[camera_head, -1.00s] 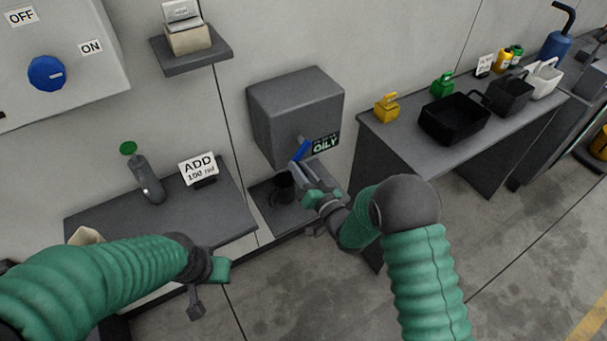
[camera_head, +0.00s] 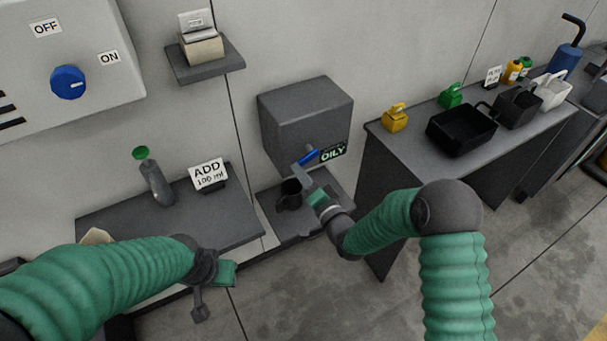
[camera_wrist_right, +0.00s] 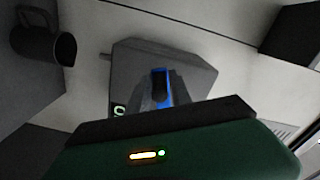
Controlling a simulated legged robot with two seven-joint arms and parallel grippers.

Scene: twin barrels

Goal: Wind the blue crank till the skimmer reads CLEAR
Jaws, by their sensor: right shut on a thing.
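The skimmer is a grey box (camera_head: 303,118) on the wall, and its small dark display (camera_head: 333,153) reads OILY. The blue crank (camera_head: 309,157) is on the front of the box. My right gripper (camera_head: 308,170) is at the crank and shut on it; its fingers partly hide the crank. In the right wrist view the blue of the crank (camera_wrist_right: 168,88) shows between the fingertips (camera_wrist_right: 160,97), with the skimmer box (camera_wrist_right: 130,60) behind. My left gripper (camera_head: 212,290) hangs low at the left, away from the skimmer; its fingers are too unclear to judge.
A dark mug (camera_head: 289,194) stands on the low shelf below the skimmer; it also shows in the right wrist view (camera_wrist_right: 42,42). A sign reading ADD (camera_head: 208,174) stands on the left counter (camera_head: 130,215). The right bench (camera_head: 415,155) holds a black tray (camera_head: 461,130) and small containers.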

